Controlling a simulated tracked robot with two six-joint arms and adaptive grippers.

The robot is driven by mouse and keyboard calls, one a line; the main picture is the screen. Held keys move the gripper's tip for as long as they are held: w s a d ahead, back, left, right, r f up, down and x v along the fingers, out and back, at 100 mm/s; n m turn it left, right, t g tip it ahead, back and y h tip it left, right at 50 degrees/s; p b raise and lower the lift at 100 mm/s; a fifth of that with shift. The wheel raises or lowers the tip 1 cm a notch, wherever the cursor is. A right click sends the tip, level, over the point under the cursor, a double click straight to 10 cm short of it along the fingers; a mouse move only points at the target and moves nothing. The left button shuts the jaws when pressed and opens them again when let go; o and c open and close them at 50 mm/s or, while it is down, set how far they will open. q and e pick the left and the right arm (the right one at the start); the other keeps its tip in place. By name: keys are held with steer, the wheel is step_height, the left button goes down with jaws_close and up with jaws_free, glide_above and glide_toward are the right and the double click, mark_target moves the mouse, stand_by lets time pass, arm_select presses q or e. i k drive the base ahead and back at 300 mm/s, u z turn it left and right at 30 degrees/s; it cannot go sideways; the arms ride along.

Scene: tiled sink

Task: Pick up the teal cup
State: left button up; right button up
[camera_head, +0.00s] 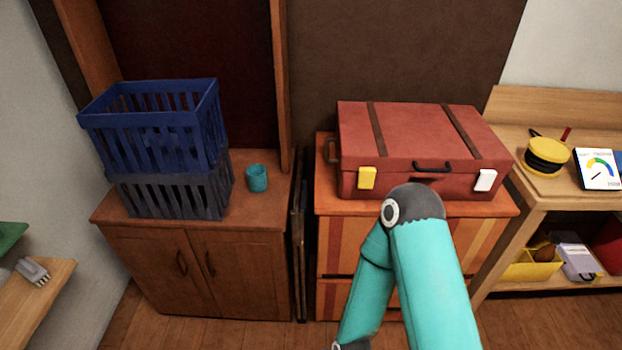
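The teal cup (257,178) stands upright on top of a brown wooden cabinet (262,213), right of two stacked crates. Nothing touches it that I can see. One teal arm of mine with a dark grey joint reaches up from the bottom of the head view, in front of the striped dresser and well to the right of the cup. Its gripper is not in view. My other arm and gripper do not show either.
A blue crate (150,127) sits on a dark grey crate (165,188), left of the cup. A red suitcase (420,145) lies on a striped orange dresser (345,232). Thin panels (301,235) stand between cabinet and dresser. A wooden shelf unit (545,190) is at right.

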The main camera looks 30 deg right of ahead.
mark_target(255, 174)
steer(key=u, duration=0.45)
steer(key=i, duration=0.2)
steer(key=z, duration=1.85)
steer(key=k, duration=0.5)
steer(key=u, duration=0.7)
steer(key=i, duration=0.3)
steer(key=k, duration=0.45)
steer(key=u, duration=0.4)
steer(key=i, duration=1.1)
